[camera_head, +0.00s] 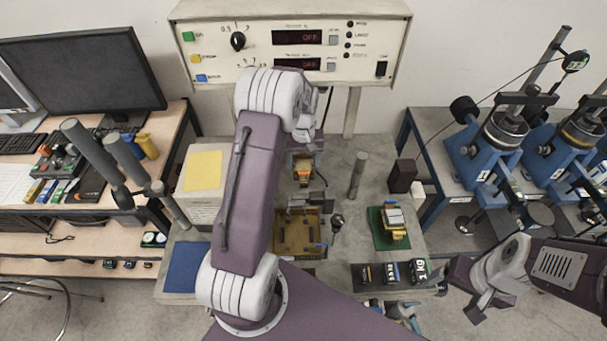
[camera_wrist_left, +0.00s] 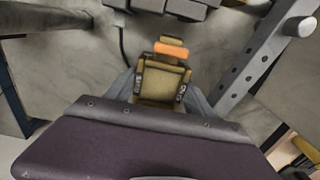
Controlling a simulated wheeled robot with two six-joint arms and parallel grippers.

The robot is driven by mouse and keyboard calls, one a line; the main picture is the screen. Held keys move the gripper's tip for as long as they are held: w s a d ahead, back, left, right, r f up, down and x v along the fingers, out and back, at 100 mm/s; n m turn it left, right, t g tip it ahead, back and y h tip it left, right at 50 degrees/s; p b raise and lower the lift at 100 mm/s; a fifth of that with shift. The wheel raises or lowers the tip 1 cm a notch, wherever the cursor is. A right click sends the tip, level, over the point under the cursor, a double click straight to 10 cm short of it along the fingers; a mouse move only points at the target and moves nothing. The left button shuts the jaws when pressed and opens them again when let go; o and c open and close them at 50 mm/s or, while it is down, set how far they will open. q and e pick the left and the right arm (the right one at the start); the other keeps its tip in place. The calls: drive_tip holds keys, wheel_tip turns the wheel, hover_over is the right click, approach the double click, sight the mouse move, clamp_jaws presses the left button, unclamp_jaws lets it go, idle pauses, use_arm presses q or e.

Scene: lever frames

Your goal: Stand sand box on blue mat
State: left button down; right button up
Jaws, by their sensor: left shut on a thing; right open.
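My left gripper (camera_wrist_left: 160,95) is shut on a brass-coloured box with an orange band (camera_wrist_left: 165,75), which I take to be the sand box. In the wrist view, grey fingers lie on both sides of it. The held box also shows in the head view (camera_head: 303,170) below my left wrist, above the middle of the bench; its underside is hidden. The blue mat (camera_head: 187,268) lies bare at the bench's front left, left of my left arm. My right gripper (camera_head: 482,302) is open and empty at the lower right, away from the box and mat.
A brass tray (camera_head: 298,238) sits mid-bench. Another brass and grey box stands on a green mat (camera_head: 378,237) to the right. A white block with a yellow top (camera_head: 202,172) is behind the blue mat. A grey post (camera_head: 357,175) and a dark tray (camera_head: 365,274) stand nearby.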

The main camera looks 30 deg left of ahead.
use_arm(q)
wheel_tip(320, 180, down, 2)
drive_tip(key=shift+f, duration=0.4)
wheel_tip(320, 180, down, 3)
drive_tip(key=shift+f+p, duration=0.15)
drive_tip(key=shift+p, duration=0.55)
drive_tip(key=shift+f, duration=0.2)
drive_tip(key=shift+f+b, duration=0.3)
drive_tip(key=shift+b, duration=0.05)
